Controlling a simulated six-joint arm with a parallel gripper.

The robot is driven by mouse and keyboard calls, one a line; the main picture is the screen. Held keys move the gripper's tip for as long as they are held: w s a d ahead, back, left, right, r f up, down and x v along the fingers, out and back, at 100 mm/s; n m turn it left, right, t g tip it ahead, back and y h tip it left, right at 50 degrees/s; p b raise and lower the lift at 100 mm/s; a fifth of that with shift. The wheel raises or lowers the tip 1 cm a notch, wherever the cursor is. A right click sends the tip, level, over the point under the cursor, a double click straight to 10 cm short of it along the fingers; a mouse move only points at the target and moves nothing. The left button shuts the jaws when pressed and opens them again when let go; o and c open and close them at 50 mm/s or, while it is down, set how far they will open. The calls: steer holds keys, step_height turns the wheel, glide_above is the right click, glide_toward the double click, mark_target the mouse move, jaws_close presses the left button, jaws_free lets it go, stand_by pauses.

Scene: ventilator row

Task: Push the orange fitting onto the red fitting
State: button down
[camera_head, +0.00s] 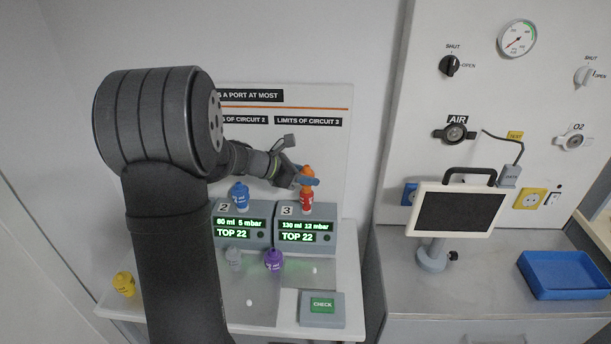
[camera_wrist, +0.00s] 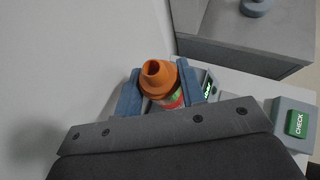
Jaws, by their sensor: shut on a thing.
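The orange fitting (camera_head: 307,171) is upright between the blue fingers of my gripper (camera_head: 306,181), above the ventilator box marked 3. In the wrist view the orange fitting (camera_wrist: 157,76) sits between the two fingers of my gripper (camera_wrist: 158,90), its open end toward the camera. The red fitting (camera_head: 306,198) stands upright on top of box 3, directly below the orange one. Part of the red fitting (camera_wrist: 174,99) also shows below the orange one in the wrist view. The fingers hide the join, so I cannot tell how far the two are pushed together.
A blue fitting (camera_head: 239,196) stands on box 2 (camera_head: 240,232), left of box 3 (camera_head: 309,238). Purple (camera_head: 273,260), grey (camera_head: 234,258) and yellow (camera_head: 124,284) fittings are on the table. A CHECK button (camera_head: 322,305) is at the front right. A labelled panel rises behind.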

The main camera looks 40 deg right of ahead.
steer(key=shift+f, duration=0.15)
steer(key=c, duration=0.8)
jaws_free()
steer(key=shift+c, duration=0.2)
steer(key=v, duration=1.7)
steer(key=shift+r, duration=0.25)
steer(key=x, duration=1.7)
steer(key=shift+f, duration=0.15)
